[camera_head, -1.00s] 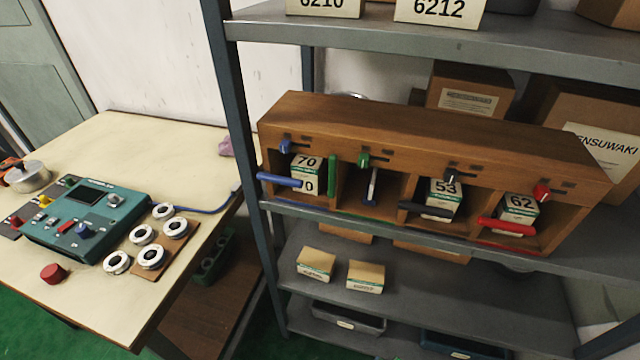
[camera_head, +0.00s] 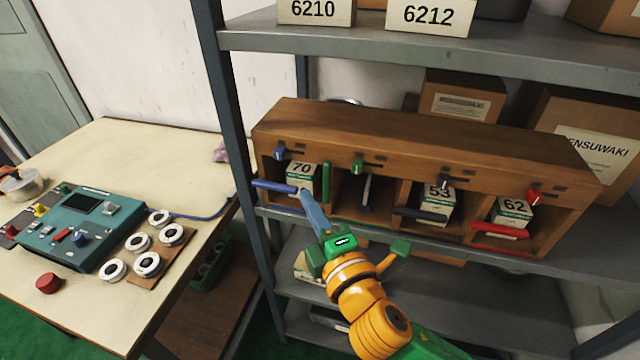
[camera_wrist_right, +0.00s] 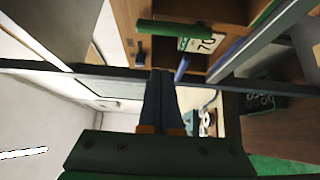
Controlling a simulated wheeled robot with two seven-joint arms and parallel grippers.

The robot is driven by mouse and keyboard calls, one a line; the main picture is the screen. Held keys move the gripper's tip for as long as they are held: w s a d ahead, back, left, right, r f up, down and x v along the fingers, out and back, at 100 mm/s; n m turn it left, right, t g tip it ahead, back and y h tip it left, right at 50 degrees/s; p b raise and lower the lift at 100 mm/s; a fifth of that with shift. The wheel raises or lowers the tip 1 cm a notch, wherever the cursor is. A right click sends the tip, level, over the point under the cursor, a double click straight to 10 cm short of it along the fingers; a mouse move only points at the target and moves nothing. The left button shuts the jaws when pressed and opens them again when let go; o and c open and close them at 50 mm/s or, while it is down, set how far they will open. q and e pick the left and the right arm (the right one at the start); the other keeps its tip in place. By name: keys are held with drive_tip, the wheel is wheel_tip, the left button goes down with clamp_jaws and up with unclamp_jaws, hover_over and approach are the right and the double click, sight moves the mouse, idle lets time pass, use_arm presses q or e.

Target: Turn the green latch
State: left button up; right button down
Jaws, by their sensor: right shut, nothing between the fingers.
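The wooden rack (camera_head: 400,140) has a small green knob (camera_head: 358,166) at a slot above its second compartment. A green bar (camera_head: 326,183) stands upright at the divider left of that compartment. I cannot tell which part is the latch. My right gripper (camera_head: 304,194) is shut and empty, its narrow fingers pointing up in front of the first compartment, left of and below the green bar's middle. In the right wrist view, the closed fingertips (camera_wrist_right: 162,72) lie below a green bar (camera_wrist_right: 175,28); contact is not visible. My left gripper is out of view.
A blue bar (camera_head: 275,186), a black bar (camera_head: 420,213) and a red bar (camera_head: 500,230) cross the other compartments. A steel post (camera_head: 228,120) stands left of the rack. A shelf with boxes (camera_head: 428,18) hangs above. A table (camera_head: 130,140) with a teal device (camera_head: 70,228) is at left.

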sight(327, 183)
drive_tip(key=x, duration=0.6)
drive_tip(key=d+p, duration=0.1)
drive_tip(key=d, duration=0.1)
drive_tip(key=s+d, duration=0.1)
drive_tip(key=d, duration=0.1)
drive_tip(key=shift+s+p, duration=0.15)
drive_tip(key=shift+p, duration=0.2)
drive_tip(key=shift+a, duration=0.15)
drive_tip(key=shift+f, duration=0.1)
